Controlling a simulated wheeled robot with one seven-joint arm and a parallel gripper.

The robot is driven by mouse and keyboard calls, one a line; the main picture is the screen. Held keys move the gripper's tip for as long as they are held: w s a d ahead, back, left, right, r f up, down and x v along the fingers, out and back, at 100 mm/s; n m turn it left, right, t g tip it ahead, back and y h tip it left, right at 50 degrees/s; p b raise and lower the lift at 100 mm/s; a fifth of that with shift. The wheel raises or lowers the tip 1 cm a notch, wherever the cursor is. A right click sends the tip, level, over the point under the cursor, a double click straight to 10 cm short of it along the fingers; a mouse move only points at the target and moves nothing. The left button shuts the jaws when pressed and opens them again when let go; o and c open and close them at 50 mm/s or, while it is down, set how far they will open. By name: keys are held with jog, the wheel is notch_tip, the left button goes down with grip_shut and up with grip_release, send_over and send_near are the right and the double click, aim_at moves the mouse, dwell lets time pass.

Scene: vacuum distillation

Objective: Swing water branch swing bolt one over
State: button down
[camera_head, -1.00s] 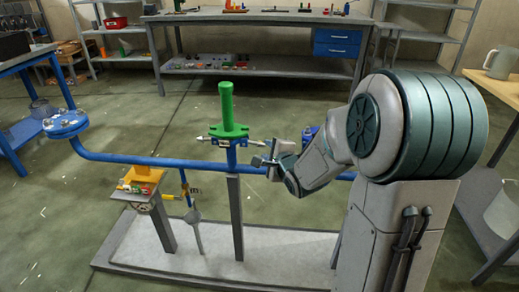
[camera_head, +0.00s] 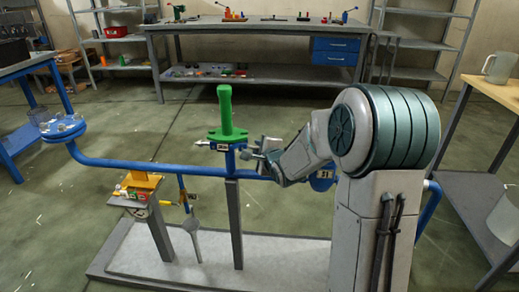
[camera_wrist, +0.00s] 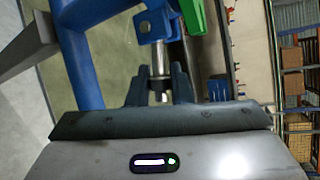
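A green upright cap (camera_head: 225,118) stands on the blue flange of the water branch (camera_head: 231,160). One swing bolt (camera_head: 203,143) sticks out to the left of that flange. Another swing bolt, on the right side, shows in the wrist view as a silver shaft (camera_wrist: 158,58) in a blue clevis (camera_wrist: 150,24). My gripper (camera_head: 258,152) is at that right side; in the wrist view its dark fingers (camera_wrist: 159,92) stand on either side of the bolt's end. Whether they press on it is not clear. The bolt's tip is partly hidden by the fingers.
The blue pipe (camera_head: 130,163) runs left to an open-standing flange (camera_head: 62,127). A yellow-topped stand (camera_head: 138,186) is at the left of the base plate (camera_head: 200,255). A workbench (camera_head: 250,24) stands behind, with clear floor between.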

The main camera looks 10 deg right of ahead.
jog(key=shift+r, duration=0.1)
jog(key=shift+r+n+g+h+p, duration=0.3)
jog(key=shift+r+n+h+p, duration=0.1)
jog(key=shift+n, duration=0.1)
jog(key=shift+a+r+n+g+h, duration=0.15)
jog(key=shift+r+n+g+h, duration=0.3)
jog(key=shift+n+h, duration=0.35)
jog(key=p, duration=0.1)
jog(key=r+n+h+p, duration=0.1)
jog(key=p, duration=0.1)
jog(key=shift+a+r+g, duration=0.15)
jog(key=shift+r+g, duration=0.15)
jog(key=shift+g, duration=0.05)
jog(key=n+p, duration=0.1)
jog(key=p, duration=0.1)
jog(key=r+h+p, duration=0.1)
jog(key=p, duration=0.2)
jog(key=shift+w+a+n+g+p, duration=0.1)
jog(key=shift+a+n+g+p, duration=0.05)
jog(key=shift+n+g+p, duration=0.2)
jog(key=h+p, duration=0.1)
jog(key=p, duration=0.2)
jog(key=shift+w+a+n+p, duration=0.1)
jog(key=shift+a+n+p, duration=0.05)
jog(key=shift+n+p, duration=0.25)
jog(key=shift+p, duration=0.6)
jog(key=shift+f, duration=0.1)
